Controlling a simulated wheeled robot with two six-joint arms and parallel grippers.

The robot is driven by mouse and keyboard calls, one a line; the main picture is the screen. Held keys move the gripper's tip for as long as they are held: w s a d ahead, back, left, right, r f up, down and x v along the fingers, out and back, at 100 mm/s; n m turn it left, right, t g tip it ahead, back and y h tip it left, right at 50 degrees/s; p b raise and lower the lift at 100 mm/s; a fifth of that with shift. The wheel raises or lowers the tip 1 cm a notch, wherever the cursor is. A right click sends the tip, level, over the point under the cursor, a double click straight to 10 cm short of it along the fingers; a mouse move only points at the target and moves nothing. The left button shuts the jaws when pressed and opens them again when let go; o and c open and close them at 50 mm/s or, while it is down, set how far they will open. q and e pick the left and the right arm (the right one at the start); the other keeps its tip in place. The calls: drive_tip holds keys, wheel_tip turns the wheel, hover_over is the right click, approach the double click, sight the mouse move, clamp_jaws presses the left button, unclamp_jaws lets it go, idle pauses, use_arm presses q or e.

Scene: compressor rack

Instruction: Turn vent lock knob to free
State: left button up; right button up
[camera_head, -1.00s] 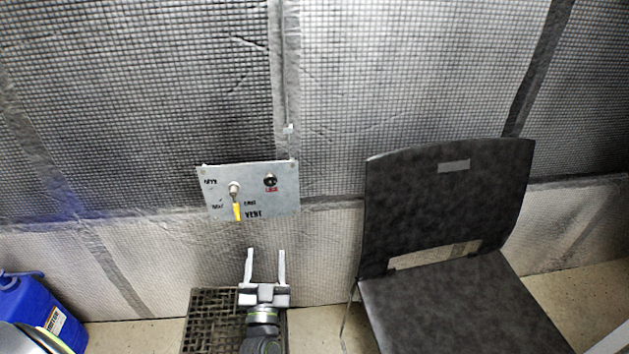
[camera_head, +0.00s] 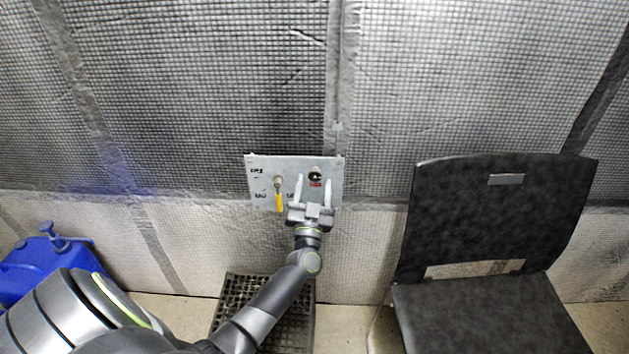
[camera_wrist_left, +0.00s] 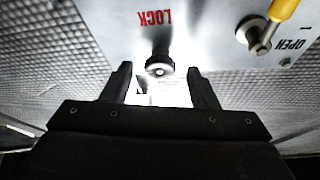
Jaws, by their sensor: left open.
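The vent lock knob (camera_head: 315,174) is a small dark round knob at the right of a grey metal panel (camera_head: 256,163) on the wall, above red lettering. In the left wrist view the knob (camera_wrist_left: 159,68) shows between and beyond the fingertips, near the red word LOCK. My left gripper (camera_head: 314,183) is open in front of the panel, its two fingers pointing up toward the knob; it also shows in the left wrist view (camera_wrist_left: 158,80). No grip on the knob shows. My right gripper is not in view.
A yellow-handled valve lever (camera_head: 279,200) hangs down at the left of the knob, close to the left finger. A dark chair (camera_head: 500,215) stands at the right. A blue canister (camera_head: 40,265) is at the lower left, and a dark grate (camera_head: 232,290) lies on the floor below.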

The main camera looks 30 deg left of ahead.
use_arm(q)
drive_tip(key=shift+x, duration=1)
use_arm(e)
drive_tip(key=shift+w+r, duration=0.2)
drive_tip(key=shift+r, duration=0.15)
use_arm(q)
drive_tip(key=c, duration=1)
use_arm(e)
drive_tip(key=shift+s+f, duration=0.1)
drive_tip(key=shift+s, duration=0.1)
